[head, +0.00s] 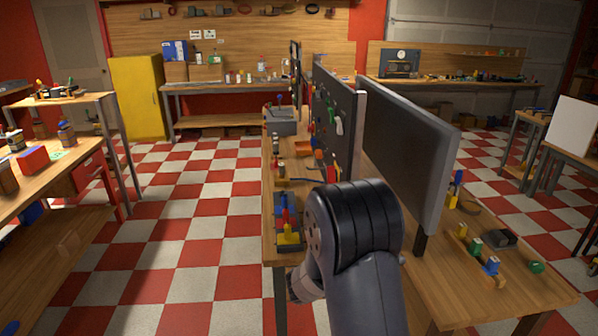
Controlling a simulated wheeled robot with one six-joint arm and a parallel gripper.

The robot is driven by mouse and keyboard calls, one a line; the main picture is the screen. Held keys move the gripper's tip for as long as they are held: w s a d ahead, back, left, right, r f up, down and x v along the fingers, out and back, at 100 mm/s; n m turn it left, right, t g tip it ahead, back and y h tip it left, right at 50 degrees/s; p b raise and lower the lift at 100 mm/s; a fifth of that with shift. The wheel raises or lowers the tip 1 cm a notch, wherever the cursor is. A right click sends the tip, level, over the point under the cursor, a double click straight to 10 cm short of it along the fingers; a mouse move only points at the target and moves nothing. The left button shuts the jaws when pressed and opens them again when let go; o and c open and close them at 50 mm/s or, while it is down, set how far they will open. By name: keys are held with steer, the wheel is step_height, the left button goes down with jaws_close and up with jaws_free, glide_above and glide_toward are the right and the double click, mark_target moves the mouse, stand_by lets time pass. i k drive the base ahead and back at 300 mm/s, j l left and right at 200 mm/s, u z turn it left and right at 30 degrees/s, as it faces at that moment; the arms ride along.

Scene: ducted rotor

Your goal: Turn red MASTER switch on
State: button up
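I cannot pick out a switch marked MASTER; no lettering is readable here. A dark upright panel (337,88) stands on the middle bench and carries several small coloured parts, some of them red, seen at a steep angle. A tray (289,238) with blue, red and yellow parts is at the bench's near left edge. My arm rises from the bottom centre and hides part of the bench and the panel's lower near end. My gripper's fingers do not show.
A large grey board (405,140) stands right of the panel. A grey box (282,121) sits farther along the bench (272,265). A left workbench (62,178) and yellow cabinet (138,97) flank a clear checkered floor aisle (190,215).

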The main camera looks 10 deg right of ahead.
mark_target(331, 174)
steer(key=i+j+z, duration=0.35)
steer(key=i+j, duration=1.1)
